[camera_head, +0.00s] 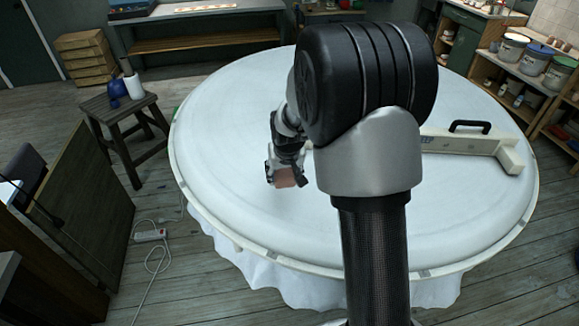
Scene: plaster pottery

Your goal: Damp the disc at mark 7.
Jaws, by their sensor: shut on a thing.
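A large round white plaster disc (235,130) with a pale rim fills the middle of the view. My gripper (277,177) is over the disc's left-front part, shut on a small pinkish-brown block (286,178), perhaps a sponge. I cannot tell whether the block touches the disc. My arm hides the disc's middle and part of its front. I cannot make out any numbered mark on the rim.
A pale beam with a black handle (469,127) lies across the disc's right side. A stool (127,122) holds a blue spray bottle (117,88) and a white bottle (133,85). Shelves with tubs (511,50) stand at the right. A white power strip (150,235) lies on the floor.

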